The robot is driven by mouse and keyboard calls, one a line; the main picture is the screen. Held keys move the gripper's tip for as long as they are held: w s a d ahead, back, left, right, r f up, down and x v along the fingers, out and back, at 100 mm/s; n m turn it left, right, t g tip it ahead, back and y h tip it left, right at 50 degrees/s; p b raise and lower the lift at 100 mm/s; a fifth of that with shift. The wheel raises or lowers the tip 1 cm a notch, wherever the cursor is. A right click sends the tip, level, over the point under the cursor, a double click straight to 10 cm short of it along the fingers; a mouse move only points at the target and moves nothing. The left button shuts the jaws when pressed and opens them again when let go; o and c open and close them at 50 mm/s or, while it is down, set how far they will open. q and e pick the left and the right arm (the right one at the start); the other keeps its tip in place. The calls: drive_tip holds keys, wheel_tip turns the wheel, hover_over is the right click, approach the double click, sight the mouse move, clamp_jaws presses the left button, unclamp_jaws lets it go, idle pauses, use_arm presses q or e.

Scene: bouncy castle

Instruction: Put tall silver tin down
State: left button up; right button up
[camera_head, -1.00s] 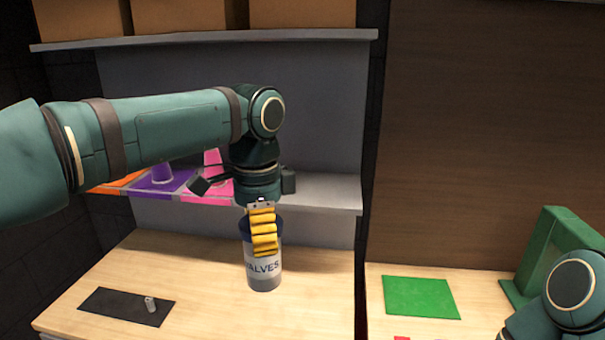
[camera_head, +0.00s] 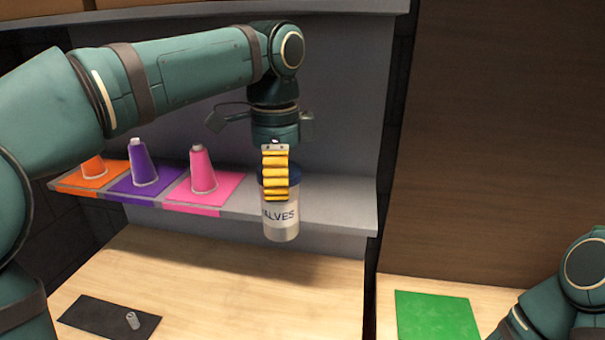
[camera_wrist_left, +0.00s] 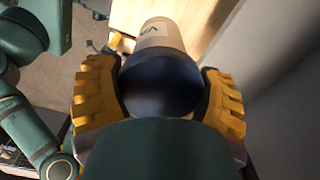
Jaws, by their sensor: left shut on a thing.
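The tall silver tin (camera_head: 281,217) has a dark blue lid and a label reading "ALVES", its first part hidden. My left gripper (camera_head: 275,178) is shut on it from above, yellow fingers around its upper part. The tin hangs upright in front of the grey shelf, above the wooden worktop. In the left wrist view the tin's dark lid (camera_wrist_left: 160,82) sits between the two yellow fingers (camera_wrist_left: 160,95). My right arm shows at the lower right of the head view, but its gripper's fingers are out of the picture.
The shelf (camera_head: 335,207) holds an orange cone (camera_head: 93,167), a purple cone (camera_head: 142,163) and a pink cone (camera_head: 202,171) on matching mats. A small silver can (camera_head: 132,320) stands on a black mat (camera_head: 90,314) on the worktop (camera_head: 235,290). A green mat (camera_head: 437,317) lies right.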

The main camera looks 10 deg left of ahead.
use_arm(q)
drive_tip(key=w+p, duration=0.5)
drive_tip(key=w, duration=1.2)
wheel_tip(320, 180, down, 7)
drive_tip(key=shift+s+f, duration=0.1)
drive_tip(key=o, duration=1.2)
drive_tip(key=shift+o, duration=0.2)
wheel_tip(320, 180, up, 8)
drive_tip(key=shift+f, duration=0.2)
